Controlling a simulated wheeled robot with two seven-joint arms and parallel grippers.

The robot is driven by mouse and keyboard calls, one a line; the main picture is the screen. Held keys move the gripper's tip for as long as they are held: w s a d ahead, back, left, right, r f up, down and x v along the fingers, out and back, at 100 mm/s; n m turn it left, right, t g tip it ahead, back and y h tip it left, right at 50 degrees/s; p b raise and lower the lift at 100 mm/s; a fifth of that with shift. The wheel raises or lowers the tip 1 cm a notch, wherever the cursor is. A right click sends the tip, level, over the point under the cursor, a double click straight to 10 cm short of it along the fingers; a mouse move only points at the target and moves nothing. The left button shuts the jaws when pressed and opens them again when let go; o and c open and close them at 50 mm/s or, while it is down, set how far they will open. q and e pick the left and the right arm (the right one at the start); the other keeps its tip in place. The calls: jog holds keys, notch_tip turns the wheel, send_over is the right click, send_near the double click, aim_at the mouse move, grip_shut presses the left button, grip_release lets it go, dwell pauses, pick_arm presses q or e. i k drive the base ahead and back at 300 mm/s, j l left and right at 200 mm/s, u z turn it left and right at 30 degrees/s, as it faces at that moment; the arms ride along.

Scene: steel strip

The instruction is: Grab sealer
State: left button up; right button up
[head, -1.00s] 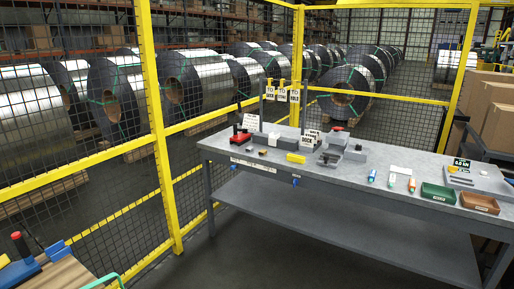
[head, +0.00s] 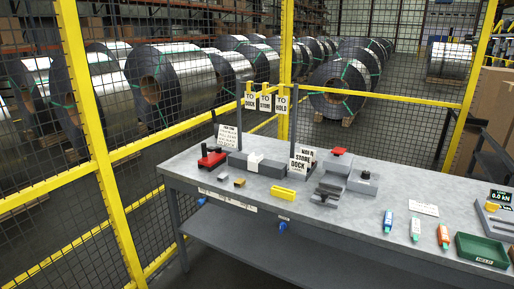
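The grey workbench (head: 400,217) stands ahead, with several tools on top. No label that I can read names the sealer. A red tool with a black handle (head: 212,157) sits at the bench's left end. A grey block with a red top (head: 338,164) and one with a black knob (head: 364,182) stand near the middle. A stepped dark grey piece (head: 327,192) lies in front of them. A yellow block (head: 283,193) lies near the front edge. Neither of my grippers is in view.
A yellow-framed mesh fence (head: 92,140) runs behind and left of the bench, with steel coils beyond. Signs hang from a rack (head: 265,102). Small bottles (head: 416,229), a green tray (head: 482,250) and a scale display (head: 500,197) occupy the bench's right side.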

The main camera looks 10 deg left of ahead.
aim_at(214, 159)
jog(key=i+u, duration=0.85)
